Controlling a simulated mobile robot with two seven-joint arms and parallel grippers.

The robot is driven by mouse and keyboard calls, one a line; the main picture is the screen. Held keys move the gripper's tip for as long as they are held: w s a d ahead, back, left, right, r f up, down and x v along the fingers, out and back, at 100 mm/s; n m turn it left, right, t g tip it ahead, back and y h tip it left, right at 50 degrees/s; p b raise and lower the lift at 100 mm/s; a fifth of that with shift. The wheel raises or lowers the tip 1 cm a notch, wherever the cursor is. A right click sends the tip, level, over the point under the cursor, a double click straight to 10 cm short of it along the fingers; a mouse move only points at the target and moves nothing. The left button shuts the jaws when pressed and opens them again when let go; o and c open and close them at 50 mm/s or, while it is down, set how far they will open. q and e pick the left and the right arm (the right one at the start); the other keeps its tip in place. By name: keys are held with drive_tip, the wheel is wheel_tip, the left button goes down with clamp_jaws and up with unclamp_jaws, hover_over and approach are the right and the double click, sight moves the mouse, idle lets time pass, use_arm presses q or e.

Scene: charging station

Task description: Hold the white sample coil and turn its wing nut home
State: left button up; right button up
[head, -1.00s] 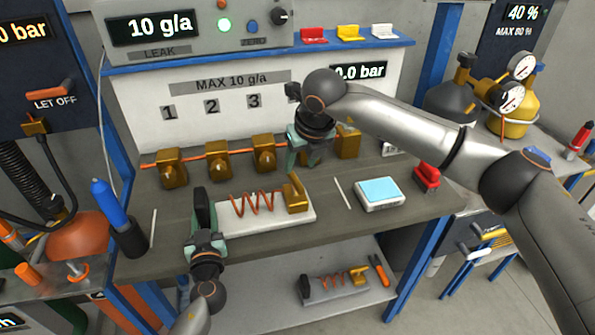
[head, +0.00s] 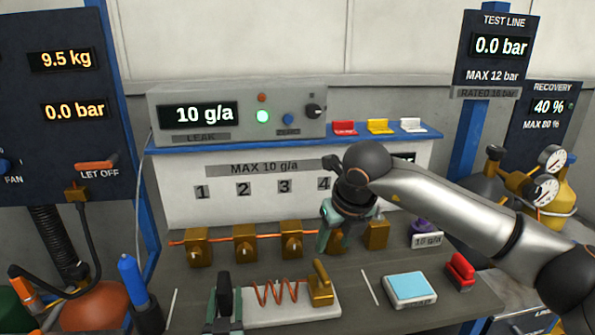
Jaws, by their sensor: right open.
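The white sample coil (head: 277,321) lies on the bench at the bottom of the head view, with a copper spiral (head: 280,292) on its white base. A brass fitting (head: 320,289) with an upright wing stands at its right end. My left gripper (head: 225,306) is at the coil's left end, with its fingers on either side of a black upright grip (head: 224,292); it seems closed on that grip. The bottom edge cuts off its arm. My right gripper (head: 350,232) is open and empty, pointing down behind and above the brass fitting, in front of the row of brass blocks.
Several brass blocks (head: 245,244) on a copper pipe line the back of the bench. A blue-topped device (head: 409,288) and a red clamp (head: 460,272) lie to the right. A blue bottle (head: 133,282) stands at left. Red, yellow and white pieces (head: 378,126) sit on the upper ledge.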

use_arm(q)
drive_tip(key=shift+o, duration=0.7)
